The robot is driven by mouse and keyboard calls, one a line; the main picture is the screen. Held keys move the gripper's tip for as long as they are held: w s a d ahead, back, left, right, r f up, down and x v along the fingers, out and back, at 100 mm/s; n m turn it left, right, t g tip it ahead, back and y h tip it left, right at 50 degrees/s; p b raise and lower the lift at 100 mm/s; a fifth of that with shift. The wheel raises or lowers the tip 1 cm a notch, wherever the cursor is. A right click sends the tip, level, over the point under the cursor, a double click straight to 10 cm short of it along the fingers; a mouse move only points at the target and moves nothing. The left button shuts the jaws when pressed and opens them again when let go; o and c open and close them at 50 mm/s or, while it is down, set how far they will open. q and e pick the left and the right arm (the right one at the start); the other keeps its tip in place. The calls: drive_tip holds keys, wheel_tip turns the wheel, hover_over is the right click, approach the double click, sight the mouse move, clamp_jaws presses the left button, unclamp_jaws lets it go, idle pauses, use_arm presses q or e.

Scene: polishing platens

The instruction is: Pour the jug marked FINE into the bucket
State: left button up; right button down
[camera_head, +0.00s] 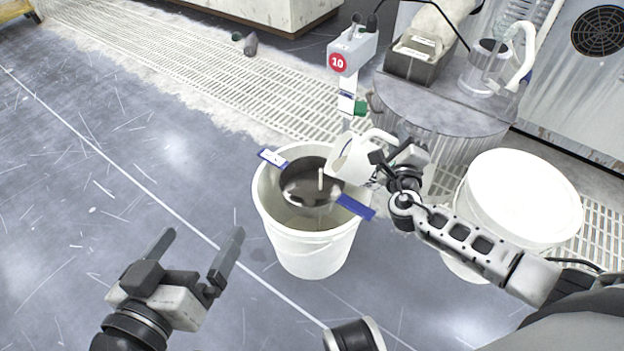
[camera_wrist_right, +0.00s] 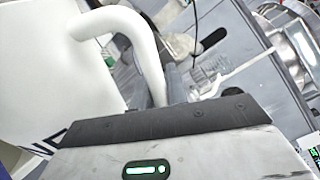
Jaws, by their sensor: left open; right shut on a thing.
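The white bucket (camera_head: 312,250) stands on the floor in the middle of the head view. A white jug (camera_head: 350,160) is tilted over the bucket's far right rim, and a thin pale stream seems to fall from it. My right gripper (camera_head: 384,160) is shut on the jug's handle. The right wrist view shows the jug (camera_wrist_right: 50,80) and its handle (camera_wrist_right: 150,60) close up; its dark lettering is cut off, so I cannot read the mark. My left gripper (camera_head: 195,258) is open and empty, left of the bucket and nearer to me.
A dark round strainer (camera_head: 300,170) with blue end bars lies across the bucket's mouth, with dark liquid in it. A white lidded bucket (camera_head: 525,200) stands at the right. Behind is a round platform (camera_head: 435,105) with a clear vessel. The floor at left is clear.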

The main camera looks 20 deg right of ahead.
sight(387, 141)
use_arm(q)
drive_tip(key=shift+a+p, duration=0.15)
drive_tip(key=shift+p, duration=0.35)
use_arm(e)
drive_tip(key=shift+w+a+r+n, duration=0.2)
drive_tip(key=shift+a+r+n, duration=0.05)
drive_tip(key=shift+a+n, duration=0.25)
drive_tip(key=shift+w+a+r+n, duration=0.25)
drive_tip(key=shift+a+n, duration=0.15)
drive_tip(key=shift+a, duration=0.1)
idle(1.8)
use_arm(q)
drive_tip(key=shift+s+a+f+m+y+p, duration=0.1)
drive_tip(key=shift+a+f+m+y+p, duration=0.05)
drive_tip(key=shift+f+m+y+p, duration=0.25)
use_arm(e)
drive_tip(key=shift+w+a+r, duration=0.1)
drive_tip(key=shift+a+r, duration=0.1)
drive_tip(key=shift+a, duration=0.15)
